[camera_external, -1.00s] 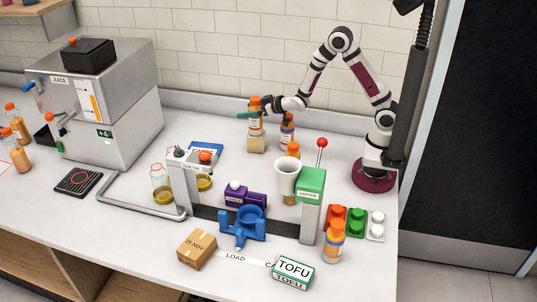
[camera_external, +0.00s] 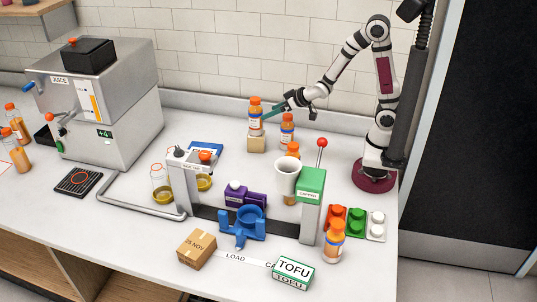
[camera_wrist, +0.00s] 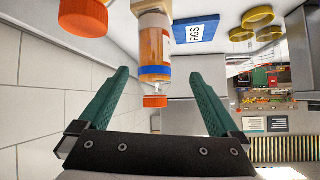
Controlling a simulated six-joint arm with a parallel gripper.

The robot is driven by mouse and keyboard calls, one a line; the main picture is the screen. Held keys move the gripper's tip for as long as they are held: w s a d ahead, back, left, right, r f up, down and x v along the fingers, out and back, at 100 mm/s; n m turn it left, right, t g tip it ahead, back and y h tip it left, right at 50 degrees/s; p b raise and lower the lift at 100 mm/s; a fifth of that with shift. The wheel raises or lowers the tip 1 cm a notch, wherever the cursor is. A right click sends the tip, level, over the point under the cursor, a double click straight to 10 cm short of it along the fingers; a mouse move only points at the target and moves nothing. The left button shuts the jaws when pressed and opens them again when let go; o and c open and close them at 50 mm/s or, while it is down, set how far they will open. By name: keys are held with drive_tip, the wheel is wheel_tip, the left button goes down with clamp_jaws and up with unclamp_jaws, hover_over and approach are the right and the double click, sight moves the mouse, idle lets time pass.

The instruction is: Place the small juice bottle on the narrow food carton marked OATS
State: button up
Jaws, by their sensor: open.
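The small juice bottle (camera_external: 255,117), with an orange cap and a blue-and-white label, stands upright on a narrow beige carton (camera_external: 256,144) near the back wall. No OATS marking is readable on the carton from here. My gripper (camera_external: 279,112) is open, just right of the bottle and apart from it. In the wrist view the bottle (camera_wrist: 153,45) appears cap-down, beyond and between the two green fingertips (camera_wrist: 159,75), with nothing held. Part of the carton (camera_wrist: 138,7) shows behind it at the top edge.
Another orange-capped bottle (camera_external: 287,130) stands right of the carton, close below my gripper. A blue FIGS box (camera_external: 207,149) lies to the left. The white cup (camera_external: 287,176) and green-topped capper post (camera_external: 311,185) stand in front.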

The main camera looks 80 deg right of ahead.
drive_tip(key=s+a+r+m+g+y, duration=0.1)
drive_tip(key=s+a+g, duration=0.1)
drive_tip(key=s, duration=0.7)
drive_tip(key=s+a+r+m+g+y, duration=0.1)
drive_tip(key=s+a+g, duration=0.2)
drive_tip(key=s, duration=0.6)
drive_tip(key=s+a+r+g+y, duration=0.1)
drive_tip(key=s+a+r+g, duration=0.1)
drive_tip(key=s+g, duration=0.4)
drive_tip(key=s, duration=0.4)
drive_tip(key=shift+a+m, duration=0.2)
drive_tip(key=shift+m, duration=0.2)
